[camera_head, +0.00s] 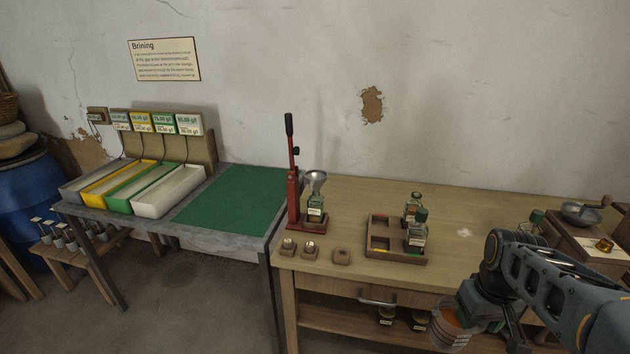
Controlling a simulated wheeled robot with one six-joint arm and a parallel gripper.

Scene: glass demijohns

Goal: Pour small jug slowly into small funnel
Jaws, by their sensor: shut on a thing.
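A small metal funnel (316,179) sits at the neck of a small glass bottle (316,206). The bottle stands upright on the base of a red lever stand (294,190), at the left of the wooden table. My gripper (468,316) is low at the bottom right, in front of the table's front edge and well away from the funnel. It is shut on what looks like the small jug (449,333), a clear rounded vessel with orange-brown contents. My arm hides part of the jug, and its spout cannot be made out.
A wooden tray (379,250) with green-capped bottles (416,232) stands mid-table (350,200). Small wooden blocks (342,256) lie along the front left. A grinder box (570,232) stands at the right. Table space between the red stand and tray is clear.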

